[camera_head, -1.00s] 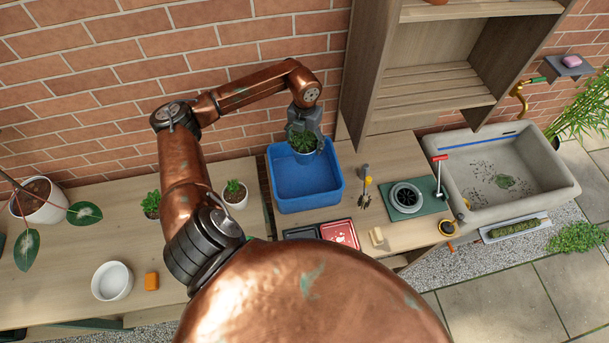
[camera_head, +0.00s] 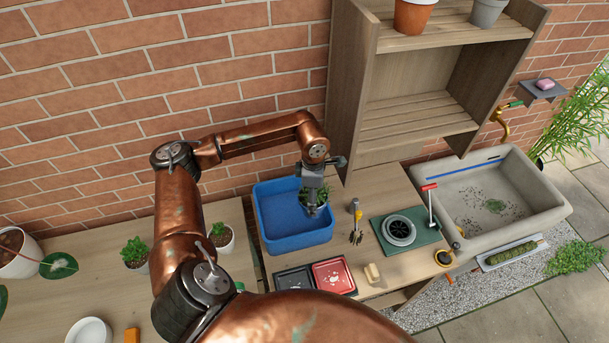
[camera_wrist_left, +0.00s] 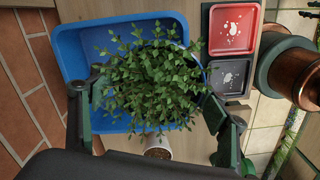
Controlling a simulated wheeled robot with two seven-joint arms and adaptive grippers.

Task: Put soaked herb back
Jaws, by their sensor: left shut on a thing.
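The herb (camera_head: 316,193) is a bushy green plant in a small pale pot (camera_head: 318,207). My left gripper (camera_head: 314,189) is shut on this herb pot and holds it at the right part of the blue tub (camera_head: 273,242). I cannot tell whether the pot's base is inside the tub or just above it. The blue tub (camera_wrist_left: 68,52) lies beneath the leaves. My right gripper is not in view.
Right of the tub are small tools (camera_head: 356,235), a green mat (camera_head: 379,222) and a stone sink (camera_head: 460,225). A red tray (camera_head: 333,275) and dark tray (camera_head: 292,280) lie in front. Potted succulents (camera_head: 135,250) stand left. A wooden shelf (camera_head: 350,90) rises behind right.

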